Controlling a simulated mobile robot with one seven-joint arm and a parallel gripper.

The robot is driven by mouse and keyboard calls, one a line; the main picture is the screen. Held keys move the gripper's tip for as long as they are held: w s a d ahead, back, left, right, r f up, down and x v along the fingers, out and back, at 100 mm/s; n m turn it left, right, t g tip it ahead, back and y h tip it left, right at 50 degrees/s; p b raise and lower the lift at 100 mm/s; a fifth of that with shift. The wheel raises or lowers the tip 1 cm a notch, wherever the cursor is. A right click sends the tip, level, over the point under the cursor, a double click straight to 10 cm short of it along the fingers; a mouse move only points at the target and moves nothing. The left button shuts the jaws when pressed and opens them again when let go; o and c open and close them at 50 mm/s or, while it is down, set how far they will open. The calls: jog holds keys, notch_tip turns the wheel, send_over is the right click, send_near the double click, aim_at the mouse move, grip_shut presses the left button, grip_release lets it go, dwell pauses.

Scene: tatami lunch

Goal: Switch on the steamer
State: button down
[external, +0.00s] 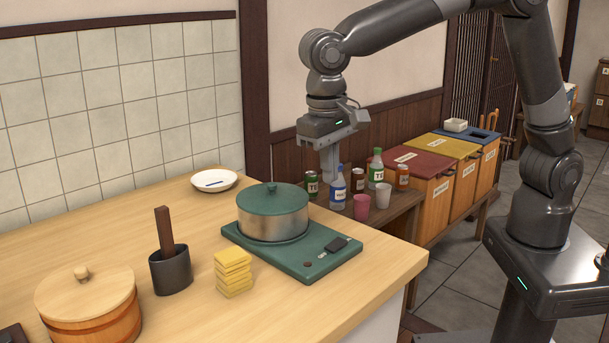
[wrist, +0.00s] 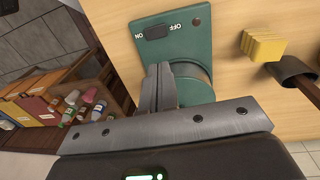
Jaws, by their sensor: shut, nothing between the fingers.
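The steamer is a steel pot with a green lid (external: 272,199) on a green base plate (external: 292,263) on the wooden counter. The base has a dark rocker switch (external: 337,244) and a small round knob (external: 307,264) at its front. In the wrist view the switch (wrist: 156,32) lies between the ON and OFF labels; which side is pressed I cannot tell. My gripper (external: 329,176) is shut and empty, pointing down above and behind the right side of the steamer. In the wrist view its fingers (wrist: 165,75) partly hide the pot (wrist: 200,90).
Yellow sponges (external: 234,273), a dark cup (external: 171,270) with a wooden handle, a wooden tub (external: 90,309) and a white plate (external: 214,181) stand on the counter. Bottles, cans and cups, including a pink cup (external: 361,207), stand on a lower shelf behind. Lidded bins (external: 432,200) stand beyond.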

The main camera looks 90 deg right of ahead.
aim_at(340, 240)
jog(key=shift+d, duration=0.1)
jog(key=shift+s+d+h, duration=0.3)
jog(key=shift+s+d, duration=0.1)
jog(key=shift+s, duration=0.1)
jog(key=f, duration=0.4)
jog(key=s+d+f, duration=0.1)
jog(key=f, duration=0.8)
jog(key=shift+s+d+f, duration=0.15)
jog(key=shift+f, duration=0.25)
jog(key=shift+s+d+f, duration=0.1)
jog(key=shift+s+f, duration=0.05)
jog(key=shift+f, duration=0.15)
